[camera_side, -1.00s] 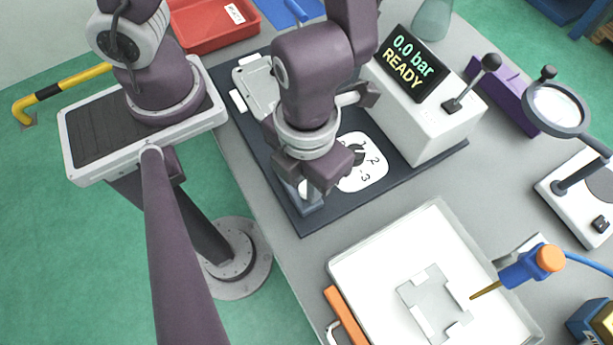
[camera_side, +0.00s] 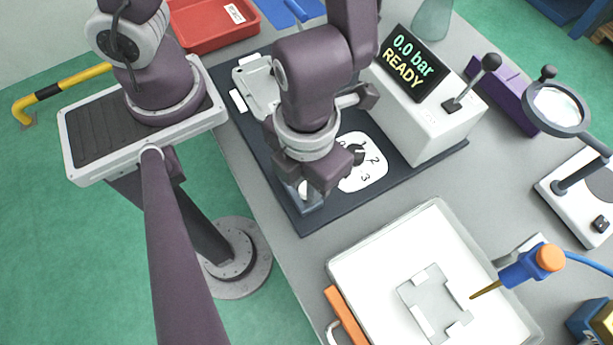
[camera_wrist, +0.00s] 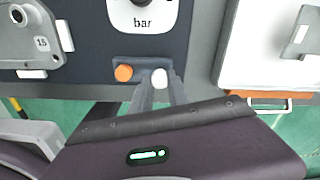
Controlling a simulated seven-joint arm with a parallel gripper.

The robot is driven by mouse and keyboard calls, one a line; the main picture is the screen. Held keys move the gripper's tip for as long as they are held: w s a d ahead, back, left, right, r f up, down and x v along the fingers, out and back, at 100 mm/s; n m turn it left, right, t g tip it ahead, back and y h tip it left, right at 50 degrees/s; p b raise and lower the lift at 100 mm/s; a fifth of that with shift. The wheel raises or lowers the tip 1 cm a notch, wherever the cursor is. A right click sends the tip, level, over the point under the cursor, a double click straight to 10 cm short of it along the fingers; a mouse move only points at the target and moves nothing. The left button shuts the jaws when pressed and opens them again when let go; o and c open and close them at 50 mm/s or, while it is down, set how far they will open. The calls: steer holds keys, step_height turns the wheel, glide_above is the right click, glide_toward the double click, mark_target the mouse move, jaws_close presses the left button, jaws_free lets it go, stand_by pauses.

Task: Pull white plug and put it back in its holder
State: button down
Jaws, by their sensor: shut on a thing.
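The white plug (camera_wrist: 160,78) is at the right end of a small blue-grey holder (camera_wrist: 143,63), beside an orange plug (camera_wrist: 123,73). My gripper (camera_wrist: 159,88) is shut on the white plug, one finger on each side of it. Whether the plug is seated or slightly lifted cannot be told. In the side view, my gripper (camera_side: 318,190) is low over the holder (camera_side: 311,206) at the front of the dark mat and hides most of it. A small white part shows there, but I cannot tell whether it is the plug.
An aluminium casting (camera_side: 258,86) lies at the back left of the dark mat (camera_side: 291,216). A numbered dial plate (camera_side: 372,178) and a white box reading "0.0 bar READY" (camera_side: 432,112) stand right of my gripper. A white tray (camera_side: 375,258) is in front.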

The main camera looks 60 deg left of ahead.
steer(key=shift+f, duration=1.1)
steer(key=c, duration=1.2)
jaws_free()
step_height(320, 180, up, 7)
steer(key=shift+r, duration=0.1)
